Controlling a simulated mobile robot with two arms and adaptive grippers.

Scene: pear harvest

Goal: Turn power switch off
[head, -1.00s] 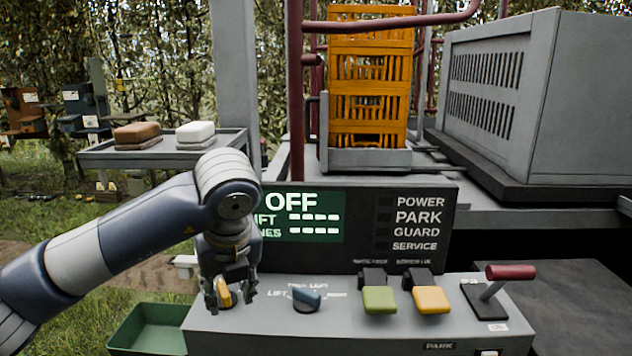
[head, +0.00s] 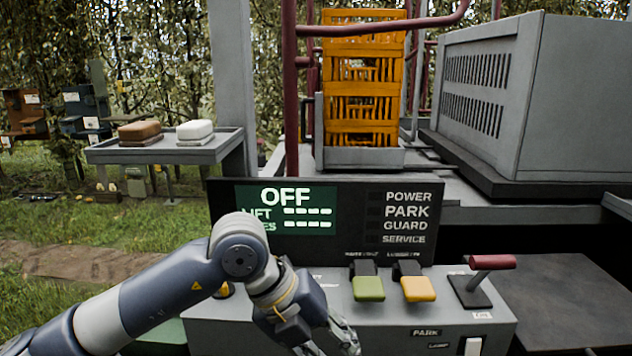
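The control panel (head: 240,306) carries a yellow knob (head: 226,291) at its left end, mostly hidden behind my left arm. The display (head: 286,222) above reads OFF in large letters. The indicator list beside it reads POWER, PARK, GUARD and SERVICE, with dark squares. My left gripper (head: 325,345) hangs over the panel's front, right of the yellow knob and apart from it. Its fingertips are near the bottom edge and point down and right; I cannot tell how far apart they are. The blue knob is hidden behind my arm. My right gripper is out of view.
A green paddle (head: 368,288) and a yellow paddle (head: 418,288) stand on the panel, with a red-handled lever (head: 492,262) to their right. A white rocker (head: 473,346) shows at the front. Orange crates (head: 366,85) stand behind.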

